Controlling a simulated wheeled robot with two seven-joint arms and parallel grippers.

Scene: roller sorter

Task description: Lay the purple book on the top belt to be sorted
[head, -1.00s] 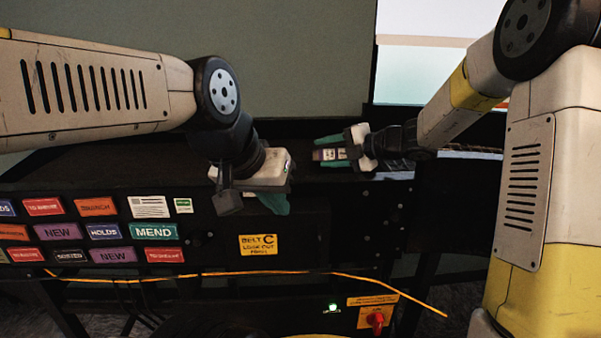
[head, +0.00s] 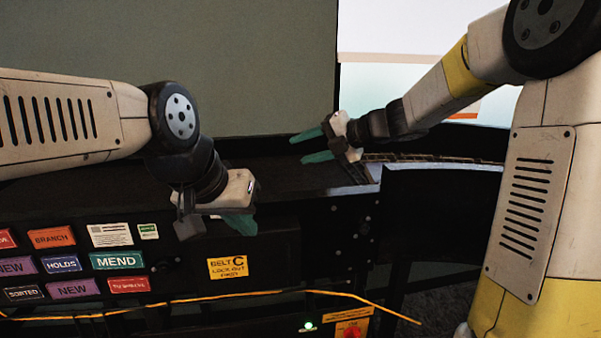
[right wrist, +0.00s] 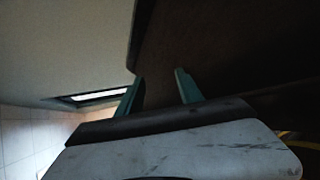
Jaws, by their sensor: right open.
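The purple book is not visible in either view now. The top belt (head: 278,178) is a dark surface along the top of the black sorter, and its visible stretch looks bare. My right gripper (head: 300,149) is open and empty above the belt's right end, teal fingers pointing left. In the right wrist view its two fingers (right wrist: 156,88) stand apart with nothing between them, in front of a dark brown surface. My left gripper (head: 240,225) hangs at the belt's front edge above the yellow BELT C label. Its fingers overlap, so its opening is unclear.
The sorter's front carries several coloured signs, such as MEND (head: 117,259), and the yellow BELT C label (head: 228,267). An orange cord (head: 250,293) runs across it below. A red switch (head: 350,333) sits low on the right. A grey-green panel (head: 200,60) rises behind the belt.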

